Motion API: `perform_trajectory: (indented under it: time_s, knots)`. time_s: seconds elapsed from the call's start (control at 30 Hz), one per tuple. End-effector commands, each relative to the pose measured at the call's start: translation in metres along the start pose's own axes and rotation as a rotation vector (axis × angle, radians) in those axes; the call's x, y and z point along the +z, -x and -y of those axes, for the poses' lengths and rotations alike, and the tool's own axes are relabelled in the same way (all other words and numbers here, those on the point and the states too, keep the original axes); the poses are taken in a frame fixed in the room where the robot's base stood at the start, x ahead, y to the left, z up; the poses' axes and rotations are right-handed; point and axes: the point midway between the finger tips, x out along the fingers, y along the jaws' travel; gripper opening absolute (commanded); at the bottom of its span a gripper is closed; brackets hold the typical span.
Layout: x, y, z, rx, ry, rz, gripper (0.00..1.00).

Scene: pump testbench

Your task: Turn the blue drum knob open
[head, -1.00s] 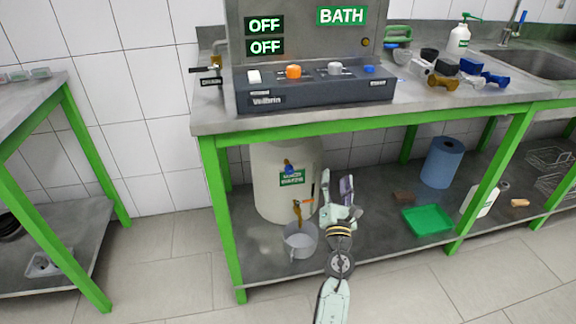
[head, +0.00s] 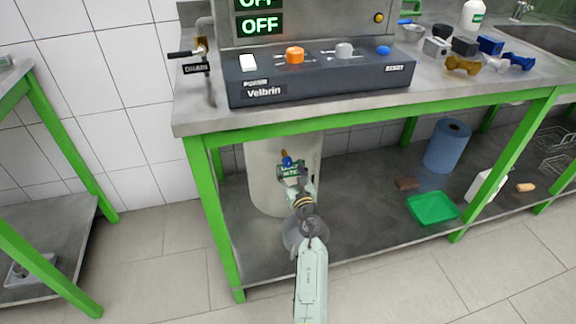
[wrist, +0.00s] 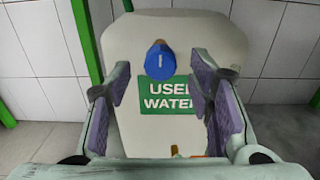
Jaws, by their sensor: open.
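The blue drum knob (wrist: 160,61) sits on the front of a pale drum (wrist: 212,32), above a green label (wrist: 172,98) reading "USED WATER". A short light mark on the knob stands upright. In the head view the knob (head: 287,160) shows just above my gripper (head: 292,175), under the bench. In the wrist view my gripper (wrist: 163,95) is open, with its purple-padded fingers to the left and right of the knob's line. The knob is between and beyond the fingers, and neither finger appears to touch it. The drum's lower front is partly hidden by my gripper.
The green-framed bench (head: 215,120) has a top above the drum and a lower shelf (head: 350,215). A grey bucket (head: 292,240) is partly behind my arm. The bench leg (head: 212,210) stands left.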

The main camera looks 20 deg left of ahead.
Motion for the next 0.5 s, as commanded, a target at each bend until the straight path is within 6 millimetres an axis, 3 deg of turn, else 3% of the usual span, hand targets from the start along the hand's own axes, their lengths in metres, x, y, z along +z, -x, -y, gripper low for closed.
perform_trajectory:
  time_s: [0.2, 0.5]
  knots:
    - [-0.001, -0.031, 0.000, 0.000, 0.000, 0.001, 0.48]
    - [0.000, -0.039, 0.001, -0.002, 0.000, 0.001, 0.48]
